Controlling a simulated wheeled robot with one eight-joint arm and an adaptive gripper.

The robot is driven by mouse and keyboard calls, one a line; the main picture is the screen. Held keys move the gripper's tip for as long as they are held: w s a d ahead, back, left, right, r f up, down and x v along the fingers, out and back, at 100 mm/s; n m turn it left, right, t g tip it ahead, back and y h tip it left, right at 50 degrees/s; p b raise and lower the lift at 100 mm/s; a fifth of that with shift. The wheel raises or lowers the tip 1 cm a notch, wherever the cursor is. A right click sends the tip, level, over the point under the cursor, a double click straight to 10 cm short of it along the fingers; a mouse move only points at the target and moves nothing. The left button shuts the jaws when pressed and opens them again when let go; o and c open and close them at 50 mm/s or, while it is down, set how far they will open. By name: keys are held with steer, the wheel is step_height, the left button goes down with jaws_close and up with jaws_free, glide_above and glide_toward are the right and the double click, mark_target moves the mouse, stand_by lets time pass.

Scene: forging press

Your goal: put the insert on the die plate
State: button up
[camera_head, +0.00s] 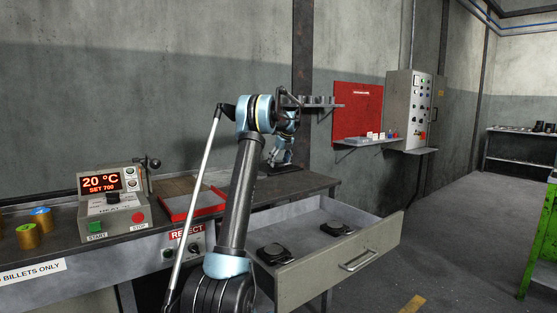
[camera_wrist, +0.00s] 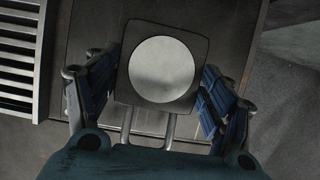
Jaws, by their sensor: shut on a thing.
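The insert (camera_wrist: 133,82) is a dark square block with rounded corners and a pale round face (camera_wrist: 163,70). In the wrist view it sits between the two blue fingers of my gripper (camera_wrist: 160,92), which is shut on it. In the head view my gripper (camera_head: 281,152) is above the far right end of the bench. The insert cannot be made out clearly there. Two more dark blocks with round tops, a near one (camera_head: 274,254) and a far one (camera_head: 337,228), lie in the open drawer. I cannot identify the die plate with certainty in either view.
The open drawer (camera_head: 372,262) juts out below the bench (camera_head: 262,193). A red tray (camera_head: 193,206), a heater control box (camera_head: 113,204) and brass billets (camera_head: 28,237) stand to the left. A red wall panel (camera_head: 357,108) and a control cabinet (camera_head: 408,108) are behind.

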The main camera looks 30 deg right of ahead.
steer(key=shift+f, duration=0.4)
steer(key=o, duration=2.1)
steer(key=v, duration=1.2)
steer(key=shift+s, duration=0.1)
